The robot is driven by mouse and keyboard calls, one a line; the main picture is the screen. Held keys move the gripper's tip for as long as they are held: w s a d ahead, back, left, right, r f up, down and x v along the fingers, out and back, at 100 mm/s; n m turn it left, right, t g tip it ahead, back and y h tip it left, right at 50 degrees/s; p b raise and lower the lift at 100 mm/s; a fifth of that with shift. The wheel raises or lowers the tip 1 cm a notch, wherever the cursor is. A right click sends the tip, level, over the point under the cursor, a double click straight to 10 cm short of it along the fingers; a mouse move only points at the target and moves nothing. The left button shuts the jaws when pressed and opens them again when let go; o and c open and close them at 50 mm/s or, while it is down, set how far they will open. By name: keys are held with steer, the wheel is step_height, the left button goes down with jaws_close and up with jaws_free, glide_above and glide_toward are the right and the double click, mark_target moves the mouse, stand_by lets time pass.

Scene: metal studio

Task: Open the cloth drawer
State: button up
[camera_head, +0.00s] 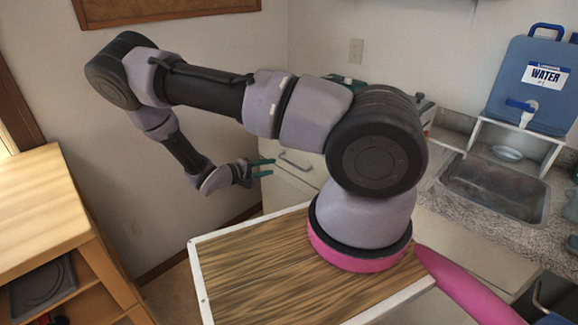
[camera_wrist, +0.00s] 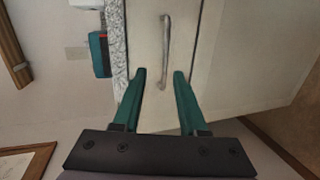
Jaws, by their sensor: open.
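The drawer (camera_head: 276,184) has a pale front and stands beyond my arm, below the counter, partly hidden by my arm. Its metal bar handle (camera_head: 296,162) also shows in the wrist view (camera_wrist: 165,52), running up and down that picture. My gripper (camera_head: 264,168) has two green fingers and is just left of the handle in the head view. In the wrist view my gripper (camera_wrist: 159,78) is open, with the handle ahead of the gap between the fingertips. Nothing is between the fingers, and I see no contact with the handle. The drawer front looks flush with the cabinet.
A speckled counter (camera_head: 480,215) with a metal sink (camera_head: 495,188) and a blue water jug (camera_head: 535,80) is at the right. A wooden shelf unit (camera_head: 50,215) stands at the left. A teal object (camera_wrist: 99,54) sits by the counter edge in the wrist view.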

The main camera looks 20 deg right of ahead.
mark_target(291, 164)
steer(key=shift+n+t, duration=0.5)
steer(key=shift+t, duration=0.1)
steer(key=x, duration=0.4)
steer(key=f+x, duration=0.1)
steer(key=x, duration=0.6)
steer(key=shift+d+f, duration=0.15)
steer(key=shift+f, duration=0.3)
jaws_close()
stand_by(0.4)
